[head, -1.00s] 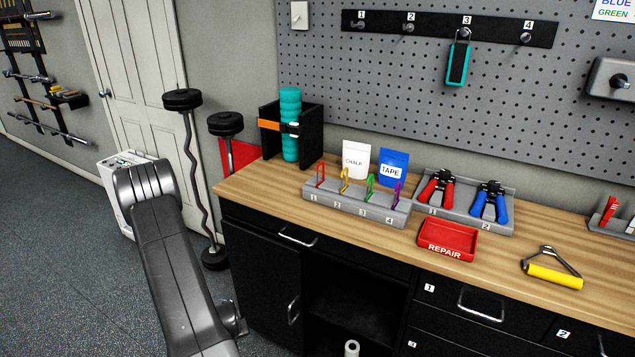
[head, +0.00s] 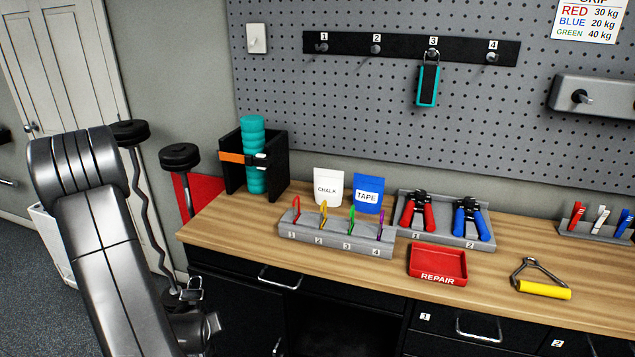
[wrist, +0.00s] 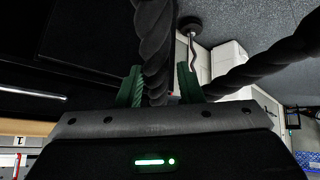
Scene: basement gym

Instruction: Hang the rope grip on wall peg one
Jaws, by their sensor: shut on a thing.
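In the wrist view, my gripper (wrist: 162,78) has its green fingers shut on a thick, dark twisted rope, which I take for the rope grip (wrist: 154,45). One strand passes between the fingers, and another dark strand runs off to the right. Its full shape is not visible. The head view shows my arm at the left, but not clearly the fingers or the rope. Wall peg one (head: 322,48) is the leftmost peg on the black rail (head: 395,49), under the label 1. It is bare.
Below, the wooden counter (head: 240,238) holds a black bin (head: 282,165) with a teal roller, a clip rack (head: 335,240), a red tray (head: 437,266) and a yellow-handled grip (head: 543,290). Barbells stand left.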

